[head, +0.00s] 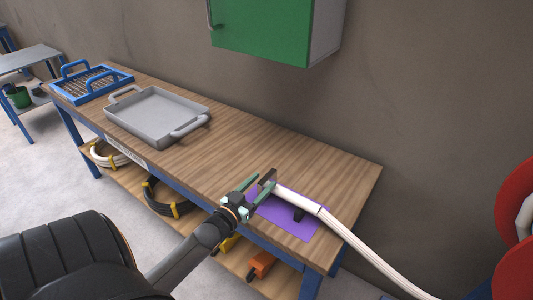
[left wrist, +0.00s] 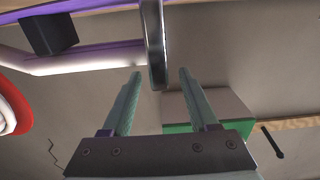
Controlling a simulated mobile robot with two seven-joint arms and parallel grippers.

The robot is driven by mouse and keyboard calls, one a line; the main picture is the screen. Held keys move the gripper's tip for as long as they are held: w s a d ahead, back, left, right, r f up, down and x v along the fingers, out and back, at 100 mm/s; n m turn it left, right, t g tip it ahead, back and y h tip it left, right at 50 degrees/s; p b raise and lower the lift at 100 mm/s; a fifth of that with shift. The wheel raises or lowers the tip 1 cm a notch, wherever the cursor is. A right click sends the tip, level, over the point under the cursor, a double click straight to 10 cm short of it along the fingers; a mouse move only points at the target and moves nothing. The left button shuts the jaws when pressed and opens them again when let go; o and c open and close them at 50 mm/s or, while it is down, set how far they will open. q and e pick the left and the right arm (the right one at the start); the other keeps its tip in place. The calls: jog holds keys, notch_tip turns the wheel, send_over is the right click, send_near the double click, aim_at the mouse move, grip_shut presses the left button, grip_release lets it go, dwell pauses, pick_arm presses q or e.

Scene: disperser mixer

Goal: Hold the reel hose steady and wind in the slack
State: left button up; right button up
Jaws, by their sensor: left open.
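The white reel hose (head: 370,257) runs from the bench top down over its right end towards the red reel (head: 517,225) at the right edge. Its end lies over a purple mat (head: 282,228). My left gripper (head: 262,190) is open at the hose's end, above the bench. In the left wrist view the open fingers (left wrist: 160,77) point at a grey metal end piece (left wrist: 154,40), with the hose (left wrist: 85,62) to its left. The piece lies at the gap between the fingertips; I cannot tell whether they touch it. My right gripper is not in view.
A black block (head: 299,214) sits beside the hose on the mat. A grey tray (head: 155,113) and a blue basket (head: 92,84) stand on the bench (head: 235,140) further left. A green cabinet (head: 262,30) hangs above. Coiled hoses (head: 165,198) lie on the lower shelf.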

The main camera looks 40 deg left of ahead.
aim_at(275, 170)
pick_arm(q)
jog(key=shift+w+a, duration=0.2)
jog(key=shift+w, duration=1.45)
jog(key=shift+c, duration=0.2)
grip_shut()
dwell(0.3)
